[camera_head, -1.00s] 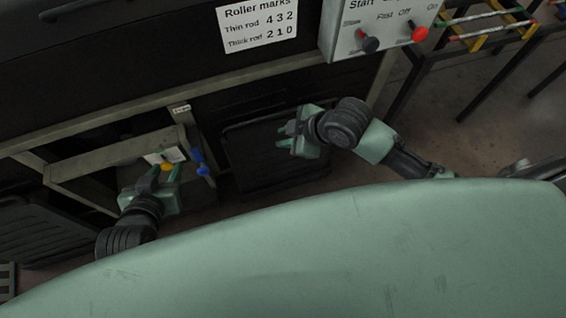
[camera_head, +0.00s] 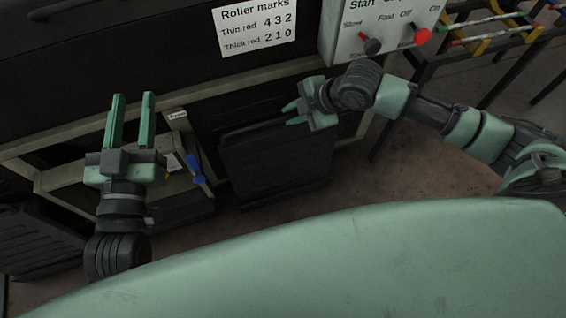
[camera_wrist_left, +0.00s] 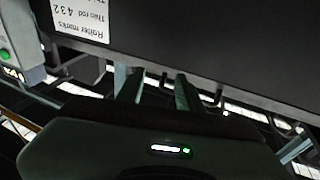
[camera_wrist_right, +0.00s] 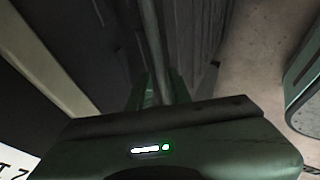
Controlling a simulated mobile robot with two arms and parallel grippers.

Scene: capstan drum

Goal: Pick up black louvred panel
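The black louvred panel (camera_head: 275,168) stands tilted, low in front of the machine, in the middle of the head view. A bar (camera_head: 255,127) runs along its top edge. My right gripper (camera_head: 292,112) is at the right end of that bar. In the right wrist view the bar (camera_wrist_right: 152,45) passes between the fingers, which are closed about it, with the ribbed panel face (camera_wrist_right: 200,40) beyond. My left gripper (camera_head: 132,108) is open and empty, raised left of the panel, in front of the machine frame. Its parted fingers also show in the left wrist view (camera_wrist_left: 158,90).
A second dark ribbed panel (camera_head: 35,245) lies at the lower left. A blue handle (camera_head: 196,170) is on the frame left of the panel. A control box (camera_head: 385,30) with black and red knobs and a rack of coloured rods (camera_head: 490,35) are upper right. Floor is free right of the panel.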

